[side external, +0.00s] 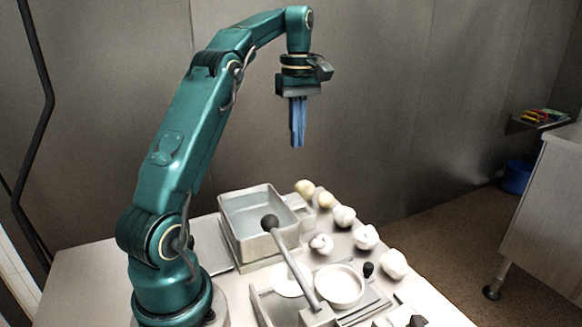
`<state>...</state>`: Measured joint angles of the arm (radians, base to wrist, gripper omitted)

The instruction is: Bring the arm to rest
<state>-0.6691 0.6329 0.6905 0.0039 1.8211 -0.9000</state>
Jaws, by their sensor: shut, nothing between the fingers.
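My gripper (298,143) hangs pointing straight down from my raised, bent arm. Its blue fingers are together with nothing between them. It is well above the table (88,275), over its back part, and touches nothing. A grey open basin (240,243) stands on the table below and to the left of the gripper. My arm rises from its base at the table's left front.
Several pale round lumps (344,216) lie along the table's right edge. A device with a long ball-ended lever (292,262) and a round white dish (339,286) stands at the front. The air around the gripper is clear. A cabinet (550,205) stands apart at right.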

